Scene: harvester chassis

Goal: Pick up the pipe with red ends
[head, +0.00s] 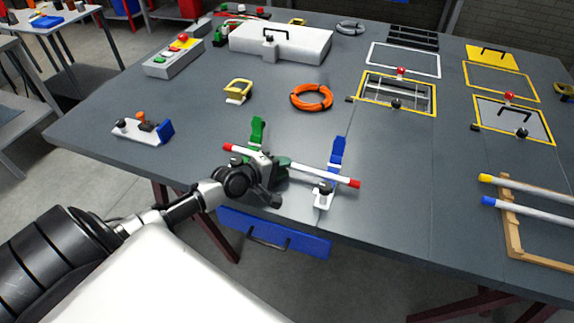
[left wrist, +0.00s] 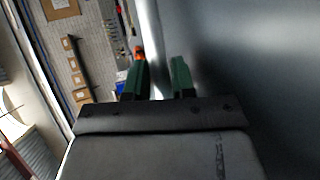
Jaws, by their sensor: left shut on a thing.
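The white pipe with red ends (head: 309,171) lies across the green clamp (head: 257,130) and the blue clamp (head: 337,152) near the table's front edge. Both red tips stick out beyond the clamps. My left gripper (head: 282,164) is shut on the pipe between the two clamps. In the left wrist view the pale pipe (left wrist: 151,45) runs up between my green fingers (left wrist: 159,80). Whether the pipe still rests in the clamps or is slightly raised, I cannot tell. My right gripper is out of view.
Two pipes with yellow (head: 538,190) and blue (head: 533,212) ends rest on a wooden frame (head: 512,235) at right. An orange ring (head: 311,97) and a yellow clamp (head: 238,90) lie behind my gripper. A blue handled panel (head: 272,235) hangs at the front edge.

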